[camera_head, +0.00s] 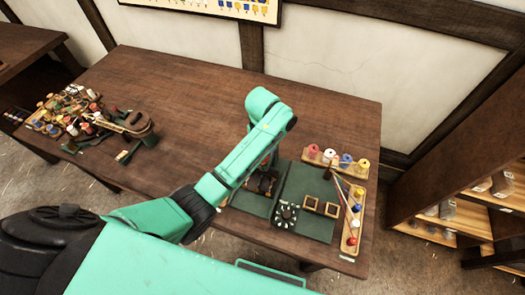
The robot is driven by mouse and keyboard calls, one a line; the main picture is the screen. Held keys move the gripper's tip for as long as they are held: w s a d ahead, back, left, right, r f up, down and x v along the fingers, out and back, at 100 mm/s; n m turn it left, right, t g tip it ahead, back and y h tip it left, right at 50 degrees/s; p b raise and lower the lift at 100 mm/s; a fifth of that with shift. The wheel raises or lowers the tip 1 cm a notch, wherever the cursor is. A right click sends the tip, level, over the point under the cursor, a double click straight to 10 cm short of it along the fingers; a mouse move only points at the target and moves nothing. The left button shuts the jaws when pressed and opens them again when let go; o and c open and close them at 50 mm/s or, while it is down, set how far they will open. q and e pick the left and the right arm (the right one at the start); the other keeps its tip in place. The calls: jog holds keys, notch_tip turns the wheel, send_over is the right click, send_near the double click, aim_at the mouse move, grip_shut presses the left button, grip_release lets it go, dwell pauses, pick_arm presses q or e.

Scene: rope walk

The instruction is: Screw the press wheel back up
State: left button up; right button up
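One teal arm of mine comes in from the left, rises over the table and bends near the middle. A dark blocky shape (263,183) sits below its bend, partly covered by the arm. I cannot tell whether it is the press, my gripper or both. No press wheel can be made out clearly. A round black piece with pale marks around its rim (287,213) rests at the front of the green mat (310,184). My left gripper's fingers cannot be made out. My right gripper is not in view.
Small wooden frames (321,206) lie on the mat. A spool rack (336,161) and a tray of ball-headed tools (352,220) flank it. Clutter (88,117) fills the wooden table's (190,88) left end. The table's middle is mostly clear. Shelves (470,205) stand right.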

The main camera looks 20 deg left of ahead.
pick_arm(q)
jog(key=shift+s+f+n, duration=0.1)
jog(key=shift+f+n, duration=0.05)
jog(key=shift+n, duration=0.7)
jog(key=shift+s+f+n, duration=0.1)
jog(key=shift+n, duration=0.75)
jog(key=o, duration=1.4)
jog(key=shift+c, duration=0.2)
jog(key=shift+w+r, duration=0.1)
jog(key=shift+w+r, duration=0.1)
jog(key=shift+r, duration=0.05)
